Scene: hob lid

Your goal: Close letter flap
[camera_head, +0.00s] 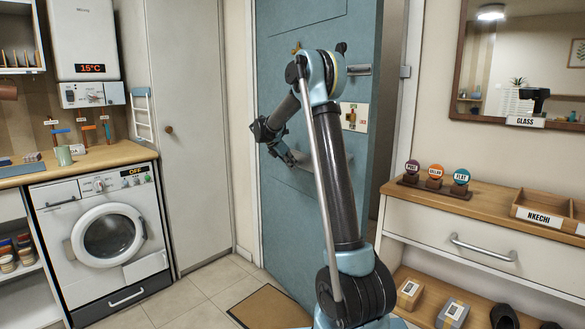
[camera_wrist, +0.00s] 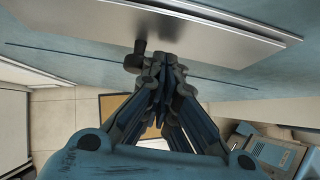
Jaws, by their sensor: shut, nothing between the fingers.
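The blue door (camera_head: 282,75) stands in the middle of the head view. The silver letter flap (camera_wrist: 200,32) crosses the top of the wrist view on the door. Two metal layers show there, the lower edge standing apart from the plate behind, so the flap looks tilted outward. In the head view my arm hides much of the flap. My gripper (camera_head: 296,163) is at the door at flap height. In the wrist view my gripper (camera_wrist: 158,66) is shut and empty, its tips just below the flap's lower edge. I cannot tell whether they touch it.
A drawer unit (camera_head: 465,240) with small items stands right of the door, under a mirror (camera_head: 500,75). A washing machine (camera_head: 108,235) and a tall cupboard (camera_head: 185,130) stand left. A brown mat (camera_head: 268,308) lies before the door. The tiled floor (camera_head: 205,290) beside it is clear.

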